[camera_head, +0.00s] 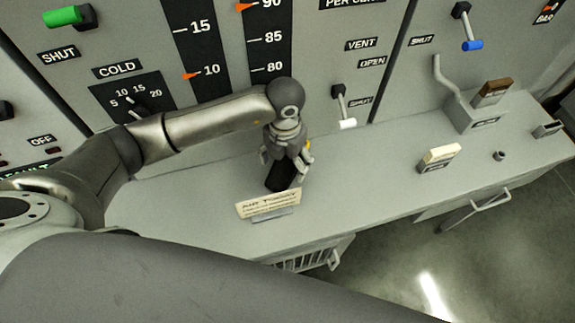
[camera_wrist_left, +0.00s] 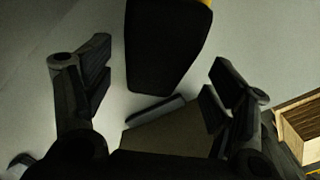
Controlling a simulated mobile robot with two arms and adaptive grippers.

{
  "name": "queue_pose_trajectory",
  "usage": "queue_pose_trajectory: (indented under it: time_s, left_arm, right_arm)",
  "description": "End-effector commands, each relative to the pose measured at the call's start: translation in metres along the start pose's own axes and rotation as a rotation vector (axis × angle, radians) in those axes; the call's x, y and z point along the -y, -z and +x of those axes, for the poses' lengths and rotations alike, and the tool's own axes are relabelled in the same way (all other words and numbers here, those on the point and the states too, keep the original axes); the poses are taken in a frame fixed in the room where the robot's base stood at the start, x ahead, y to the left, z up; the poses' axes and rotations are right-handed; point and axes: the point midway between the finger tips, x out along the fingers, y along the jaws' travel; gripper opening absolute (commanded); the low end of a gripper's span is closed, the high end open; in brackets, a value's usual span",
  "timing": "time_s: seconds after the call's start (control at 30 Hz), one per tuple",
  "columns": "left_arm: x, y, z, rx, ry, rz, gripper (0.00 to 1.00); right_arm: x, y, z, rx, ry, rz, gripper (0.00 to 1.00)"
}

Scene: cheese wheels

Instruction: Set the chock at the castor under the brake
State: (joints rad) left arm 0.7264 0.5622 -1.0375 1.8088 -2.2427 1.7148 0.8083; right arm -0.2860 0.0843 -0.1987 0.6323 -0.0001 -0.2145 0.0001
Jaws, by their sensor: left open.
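A dark wedge-like block (camera_head: 280,177), which looks like the chock, stands on the grey counter under my left gripper (camera_head: 287,162). In the left wrist view the black block (camera_wrist_left: 167,50) has a yellow edge at the top and lies ahead of and between the spread fingers of my left gripper (camera_wrist_left: 155,95). The left gripper is open, with a gap on both sides of the block in that view. My right gripper is not in view. I cannot make out a castor or a brake in either view.
A lettered card (camera_head: 268,204) on a stand is just in front of the block. A cream block (camera_head: 440,156) and a brown-topped block (camera_head: 493,92) are farther right on the counter (camera_head: 375,180). The wall behind carries levers and gauges. A wooden box (camera_wrist_left: 302,125) shows at lower right.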

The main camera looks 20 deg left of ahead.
Motion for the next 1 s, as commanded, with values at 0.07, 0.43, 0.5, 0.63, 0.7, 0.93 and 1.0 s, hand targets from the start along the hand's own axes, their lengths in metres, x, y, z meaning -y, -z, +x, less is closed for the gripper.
queue_pose_trajectory:
  time_s: [0.07, 0.43, 0.5, 0.63, 0.7, 0.93, 1.0]
  left_arm:
    - [-0.004, 0.003, 0.019, -0.004, -0.001, -0.003, 0.79]
    - [-0.003, 0.002, 0.034, 0.0, 0.0, -0.001, 0.79]
    - [-0.003, 0.002, 0.034, 0.0, 0.0, -0.001, 0.75]
    - [-0.003, 0.002, 0.034, 0.0, 0.0, -0.001, 0.58]
    - [-0.003, 0.002, 0.034, 0.0, 0.0, -0.001, 0.49]
    - [-0.003, 0.002, 0.034, 0.0, -0.001, -0.001, 0.19]
    - [-0.003, 0.001, 0.033, 0.002, 0.0, -0.001, 0.1]
  right_arm:
    - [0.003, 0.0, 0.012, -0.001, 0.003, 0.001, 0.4]
    - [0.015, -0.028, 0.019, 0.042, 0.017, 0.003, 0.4]
    - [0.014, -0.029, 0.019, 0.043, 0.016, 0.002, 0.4]
    - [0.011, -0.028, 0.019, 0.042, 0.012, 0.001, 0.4]
    - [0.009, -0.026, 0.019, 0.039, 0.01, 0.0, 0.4]
    - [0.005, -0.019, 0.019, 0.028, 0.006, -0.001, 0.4]
    - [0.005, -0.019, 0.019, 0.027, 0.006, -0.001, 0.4]
